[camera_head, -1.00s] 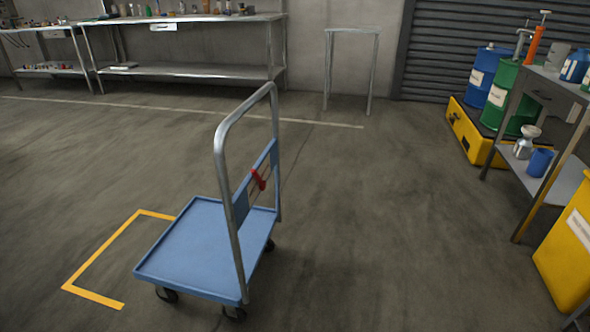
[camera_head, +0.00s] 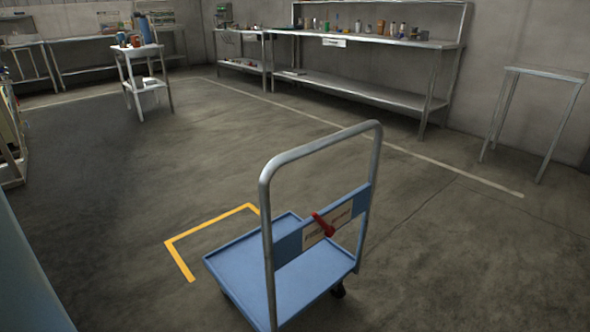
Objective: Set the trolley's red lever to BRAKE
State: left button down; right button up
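The blue trolley (camera_head: 275,262) stands on the floor at the lower middle, with a grey tubular push handle (camera_head: 316,148) on its near right side. A blue cross panel between the handle's posts carries a pale label plate (camera_head: 342,217). The red lever (camera_head: 323,225) sits on this panel and lies at a slant, its upper end to the left. The label's words are too small to read, so I cannot tell which setting the lever is on. Neither of my grippers is in view.
Yellow corner tape (camera_head: 213,232) marks the floor just behind the trolley. A long steel bench (camera_head: 370,90) with bottles stands at the back wall. A small bare table (camera_head: 545,73) is at the right, a white stand (camera_head: 138,88) at the upper left. Floor right of the trolley is clear.

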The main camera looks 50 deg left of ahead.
aim_at(329, 231)
jog(key=i+l+u, duration=0.25)
jog(key=l+u, duration=0.25)
jog(key=i+l+u, duration=0.1)
jog(key=l+u, duration=0.4)
jog(key=l, duration=0.2)
jog(key=l+u, duration=0.45)
jog(key=l, duration=0.2)
